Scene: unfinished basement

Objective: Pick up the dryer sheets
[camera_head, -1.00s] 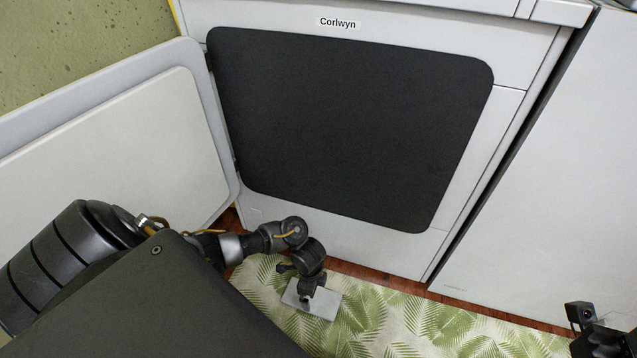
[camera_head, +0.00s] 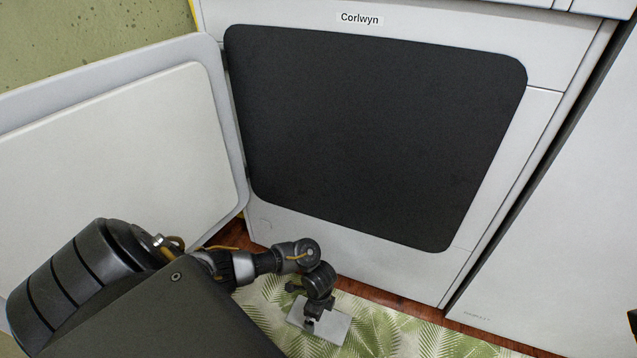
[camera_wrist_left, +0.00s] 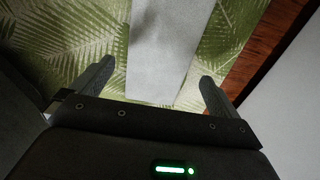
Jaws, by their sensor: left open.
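A flat pale grey box (camera_head: 334,329), which I take to be the dryer sheets, lies on the leaf-patterned mat in front of the white appliance. My left gripper (camera_head: 309,325) is directly above it, pointing down, and covers part of it. In the left wrist view the box (camera_wrist_left: 165,45) runs between the two spread fingers of my left gripper (camera_wrist_left: 157,82). The fingers are on either side of it, and a gap shows at each side. Whether the fingertips reach down to the mat I cannot tell. My right gripper is not seen.
The white appliance marked "Corlwyn" (camera_head: 350,262) has a dark rounded front area (camera_head: 380,130). A white door panel (camera_head: 110,150) stands out at its left. A white cabinet (camera_head: 560,240) is at the right. The green leaf mat (camera_head: 400,335) is bare right of the box.

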